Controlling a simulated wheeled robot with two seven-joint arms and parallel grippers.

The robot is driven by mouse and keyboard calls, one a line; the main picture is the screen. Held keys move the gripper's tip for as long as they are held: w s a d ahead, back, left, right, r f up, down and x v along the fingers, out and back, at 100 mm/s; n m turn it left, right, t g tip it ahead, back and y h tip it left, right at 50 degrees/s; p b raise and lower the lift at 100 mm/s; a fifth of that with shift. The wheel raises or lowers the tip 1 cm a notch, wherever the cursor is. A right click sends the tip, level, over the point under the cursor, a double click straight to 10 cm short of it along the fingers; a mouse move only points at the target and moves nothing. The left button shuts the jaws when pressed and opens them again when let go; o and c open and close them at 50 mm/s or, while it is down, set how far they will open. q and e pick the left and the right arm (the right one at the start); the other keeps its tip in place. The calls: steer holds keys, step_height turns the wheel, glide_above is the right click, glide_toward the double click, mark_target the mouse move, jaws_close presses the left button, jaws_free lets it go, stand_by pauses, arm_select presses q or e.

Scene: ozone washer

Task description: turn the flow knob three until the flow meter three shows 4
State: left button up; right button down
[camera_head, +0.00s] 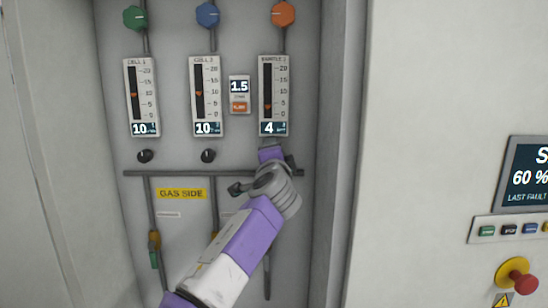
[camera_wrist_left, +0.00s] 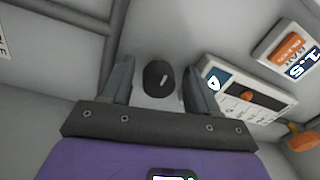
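Flow meter three (camera_head: 272,95) is the rightmost upright meter in the head view, labelled like "SAMPLE". Its dark display (camera_head: 270,128) reads 4, and its orange marker sits low on the scale. My left gripper (camera_head: 270,152) is just below this meter and hides flow knob three in the head view. A gap shows on each side of the knob. Meter three (camera_wrist_left: 265,103) is beside the right finger. My right gripper is not in view.
Two more meters (camera_head: 141,97) (camera_head: 206,96) read 10, with black knobs (camera_head: 145,156) (camera_head: 208,155) below. A 1.5 display (camera_head: 239,87) stands left of meter three. A horizontal pipe (camera_head: 150,173) runs below the knobs. A red emergency button (camera_head: 523,283) is at right.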

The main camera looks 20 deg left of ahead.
arm_select(q)
steer(key=b+v, duration=0.4)
steer(key=v, duration=0.3)
steer(key=shift+s, duration=0.3)
